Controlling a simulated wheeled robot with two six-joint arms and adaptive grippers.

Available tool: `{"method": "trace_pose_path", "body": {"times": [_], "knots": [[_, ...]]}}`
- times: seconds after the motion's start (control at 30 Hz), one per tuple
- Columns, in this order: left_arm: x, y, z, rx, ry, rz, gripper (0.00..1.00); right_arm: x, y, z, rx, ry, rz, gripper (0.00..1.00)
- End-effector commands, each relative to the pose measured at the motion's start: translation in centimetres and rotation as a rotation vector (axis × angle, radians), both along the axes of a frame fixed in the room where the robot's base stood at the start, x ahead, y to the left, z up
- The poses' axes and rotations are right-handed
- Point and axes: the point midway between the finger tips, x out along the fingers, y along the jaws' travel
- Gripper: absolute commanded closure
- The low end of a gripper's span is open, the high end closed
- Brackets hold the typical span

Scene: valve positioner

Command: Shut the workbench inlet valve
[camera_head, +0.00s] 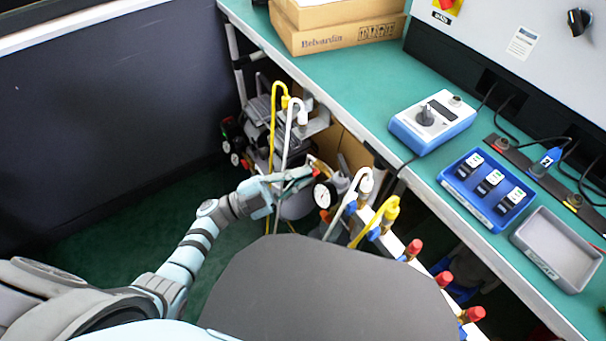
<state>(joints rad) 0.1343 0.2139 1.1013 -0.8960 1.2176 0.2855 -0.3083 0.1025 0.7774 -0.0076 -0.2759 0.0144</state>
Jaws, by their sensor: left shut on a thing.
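My left gripper (290,180) reaches in from the left, below the near edge of the workbench. A manifold (395,245) runs along the bench front to the lower right, with white and yellow hoses and several red caps. Whether the valve is open or shut cannot be told at this size. My right gripper is not in view.
A yellow hose (273,125) and a white hose (288,130) rise close beside the gripper. The green bench top (345,85) carries a cardboard box (335,28), a blue meter (432,122), a blue tray (462,203) and a grey tray (555,245). The floor at left is clear.

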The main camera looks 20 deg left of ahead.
Motion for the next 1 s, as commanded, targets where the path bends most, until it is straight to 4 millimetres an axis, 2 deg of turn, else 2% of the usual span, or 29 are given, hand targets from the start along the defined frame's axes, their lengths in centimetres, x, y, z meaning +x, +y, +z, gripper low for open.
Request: {"method": "trace_pose_path", "body": {"times": [0.47,0.8,1.0], "knots": [[-0.4,-0.3,-0.4,-0.338,0.291,0.001,1.0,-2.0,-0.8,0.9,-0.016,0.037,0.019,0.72],[-0.5,-0.5,-0.5,-0.52,0.444,0.002,1.0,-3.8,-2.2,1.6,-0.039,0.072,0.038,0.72],[-0.6,-0.5,-0.6,-0.575,0.493,0.002,1.0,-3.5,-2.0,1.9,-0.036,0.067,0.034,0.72]]}}
